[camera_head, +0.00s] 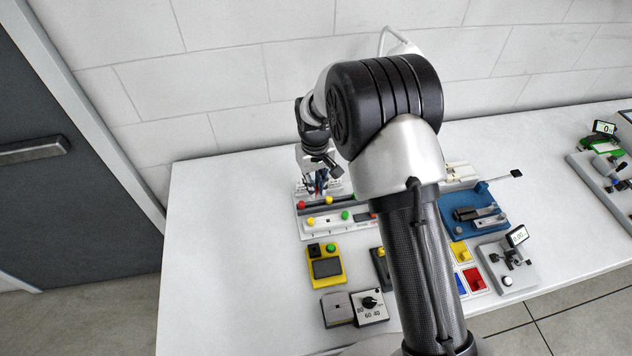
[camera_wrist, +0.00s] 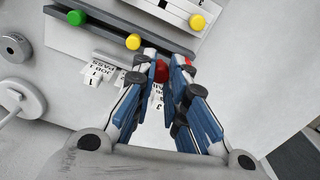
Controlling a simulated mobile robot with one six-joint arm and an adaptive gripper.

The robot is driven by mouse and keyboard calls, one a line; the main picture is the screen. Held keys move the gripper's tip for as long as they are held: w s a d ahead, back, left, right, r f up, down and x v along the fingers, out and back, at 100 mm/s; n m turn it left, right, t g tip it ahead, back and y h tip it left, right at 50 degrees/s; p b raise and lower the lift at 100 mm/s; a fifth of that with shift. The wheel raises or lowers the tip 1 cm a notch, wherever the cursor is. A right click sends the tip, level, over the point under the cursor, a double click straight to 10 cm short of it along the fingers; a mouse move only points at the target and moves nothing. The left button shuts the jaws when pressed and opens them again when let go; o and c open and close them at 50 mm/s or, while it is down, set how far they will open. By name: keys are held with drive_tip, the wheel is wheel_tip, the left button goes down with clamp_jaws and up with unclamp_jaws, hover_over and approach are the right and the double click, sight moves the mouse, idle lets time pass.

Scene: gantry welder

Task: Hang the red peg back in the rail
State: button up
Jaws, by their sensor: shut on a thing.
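In the wrist view the red peg (camera_wrist: 161,71) shows as a round red head between the blue fingertips of my gripper (camera_wrist: 168,65), which is shut on it. The dark rail (camera_wrist: 103,30) runs toward the fingertips, with a green peg (camera_wrist: 76,17) and a yellow peg (camera_wrist: 133,41) in it. The red peg is close to the end of the rail beyond the yellow one. The fingers hide its lower part, so I cannot tell whether it is seated.
White paper tags (camera_wrist: 98,72) lie by the rail in the wrist view. A light slotted strip with a yellow knob (camera_wrist: 197,22) runs alongside. In the head view a yellow box (camera_head: 326,268), a dial box (camera_head: 370,307) and a blue fixture (camera_head: 465,212) stand nearby. The table's left side is clear.

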drive_tip(key=shift+f+b, duration=1.05)
drive_tip(key=shift+f, duration=0.8)
drive_tip(key=shift+f+b, duration=0.7)
drive_tip(key=shift+f, duration=0.5)
drive_tip(key=o, duration=0.8)
drive_tip(key=shift+c, duration=0.2)
wheel_tip(320, 180, up, 11)
drive_tip(key=shift+r, duration=0.55)
